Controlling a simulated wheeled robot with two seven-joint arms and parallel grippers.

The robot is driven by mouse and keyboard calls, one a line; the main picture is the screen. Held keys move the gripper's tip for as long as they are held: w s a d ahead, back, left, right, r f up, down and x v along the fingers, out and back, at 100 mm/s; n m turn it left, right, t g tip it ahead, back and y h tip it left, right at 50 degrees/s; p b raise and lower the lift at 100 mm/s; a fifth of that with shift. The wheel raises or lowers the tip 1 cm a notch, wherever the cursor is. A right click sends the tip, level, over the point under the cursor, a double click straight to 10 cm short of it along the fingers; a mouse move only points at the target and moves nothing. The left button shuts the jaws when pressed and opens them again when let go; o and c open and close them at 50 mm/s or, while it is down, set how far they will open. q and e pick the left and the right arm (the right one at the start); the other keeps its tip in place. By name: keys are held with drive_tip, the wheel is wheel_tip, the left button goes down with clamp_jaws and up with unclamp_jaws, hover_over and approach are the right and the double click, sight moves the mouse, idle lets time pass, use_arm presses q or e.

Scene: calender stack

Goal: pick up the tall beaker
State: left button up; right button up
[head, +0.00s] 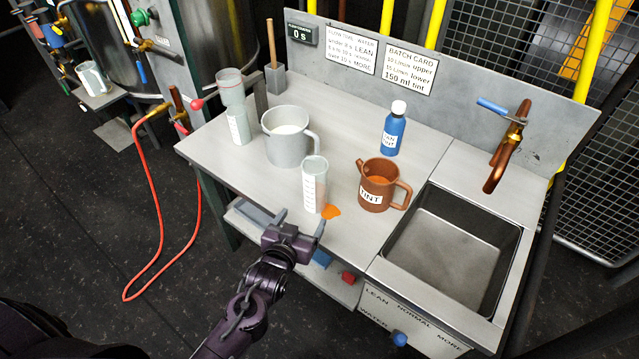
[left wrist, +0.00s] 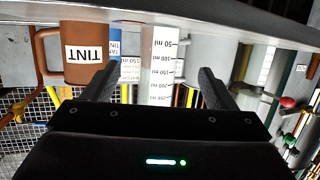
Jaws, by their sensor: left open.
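A tall pale graduated beaker (head: 315,186) stands upright near the front edge of the worktop. In the left wrist view, which looks upside down, the beaker (left wrist: 159,55) shows between my fingers with its ml scale facing me. My left gripper (head: 300,221) is open and empty, in front of the beaker at the worktop's front edge and apart from it. Its fingers (left wrist: 157,82) spread to either side of the beaker in the wrist view. Another tall graduated vessel (head: 238,125) stands at the back left, with a clear cup above it. My right gripper is not in view.
A copper TINT jug (head: 376,188) stands right of the beaker, a grey pitcher (head: 285,148) behind left. An orange patch (head: 332,211) lies at the beaker's foot. A blue bottle (head: 393,130) stands behind; a sink (head: 450,250) is at right. The worktop (head: 245,168) is bare at left.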

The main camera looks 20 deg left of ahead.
sight(311, 195)
use_arm(q)
drive_tip(key=shift+w+d+r+t, duration=0.15)
drive_tip(key=shift+w+r+t, duration=0.5)
drive_tip(key=shift+t, duration=0.15)
drive_tip(key=shift+w+r+t, duration=0.55)
drive_tip(key=shift+w+t, duration=0.1)
drive_tip(key=shift+t, duration=0.15)
drive_tip(key=w, duration=0.5)
drive_tip(key=w+p, duration=0.1)
drive_tip(key=w, duration=0.1)
drive_tip(key=shift+w+d+f, duration=0.15)
drive_tip(key=shift+w+f, duration=0.1)
drive_tip(key=shift+f, duration=0.15)
drive_tip(key=c, duration=1)
drive_tip(key=shift+c, duration=0.9)
drive_tip(key=shift+r, duration=0.25)
